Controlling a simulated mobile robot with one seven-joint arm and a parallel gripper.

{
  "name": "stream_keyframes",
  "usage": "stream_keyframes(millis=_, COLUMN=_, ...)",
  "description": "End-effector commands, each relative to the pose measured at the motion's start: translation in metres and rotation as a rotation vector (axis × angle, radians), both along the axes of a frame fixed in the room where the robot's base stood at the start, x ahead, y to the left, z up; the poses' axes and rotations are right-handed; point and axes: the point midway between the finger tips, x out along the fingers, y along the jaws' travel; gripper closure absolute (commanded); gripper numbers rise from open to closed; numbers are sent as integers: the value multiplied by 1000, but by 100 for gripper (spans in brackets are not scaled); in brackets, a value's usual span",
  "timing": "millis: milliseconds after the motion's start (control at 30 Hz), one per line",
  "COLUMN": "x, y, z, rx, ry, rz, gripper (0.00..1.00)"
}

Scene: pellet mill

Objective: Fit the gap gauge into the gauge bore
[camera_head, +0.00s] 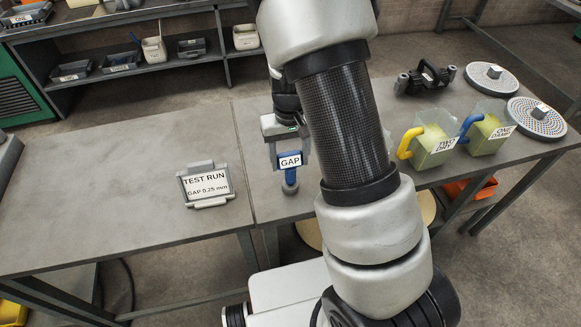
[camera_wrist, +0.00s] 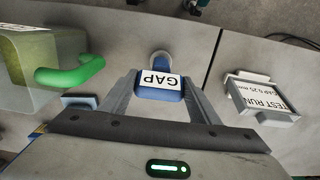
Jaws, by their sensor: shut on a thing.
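The gap gauge (camera_head: 290,172) is blue with a white GAP label, and it hangs below my gripper (camera_head: 288,150) over the table's near part in the head view. In the wrist view the gauge (camera_wrist: 160,94) sits between the two fingers of my gripper (camera_wrist: 160,98), which are shut on it. A grey rounded end (camera_wrist: 160,62) shows beyond the label. I cannot tell whether the gauge's lower end touches the table. I cannot make out the gauge bore in either view; my arm hides part of the table.
A TEST RUN sign reading GAP 0.25 mm (camera_head: 204,184) stands left of the gauge. Two jugs of pellets (camera_head: 431,140) (camera_head: 488,130), a dark device (camera_head: 425,77) and two perforated discs (camera_head: 492,78) (camera_head: 536,118) stand right. A green-handled jug (camera_wrist: 70,72) is at left in the wrist view. The left tabletop is mostly clear.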

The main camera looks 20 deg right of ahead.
Motion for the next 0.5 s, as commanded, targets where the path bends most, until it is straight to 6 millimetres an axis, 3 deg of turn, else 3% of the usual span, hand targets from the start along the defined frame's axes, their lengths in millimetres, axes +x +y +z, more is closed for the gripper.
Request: stream_keyframes(millis=500, x=0, y=0, z=23, rx=1, ry=-1, rz=-1, gripper=84)
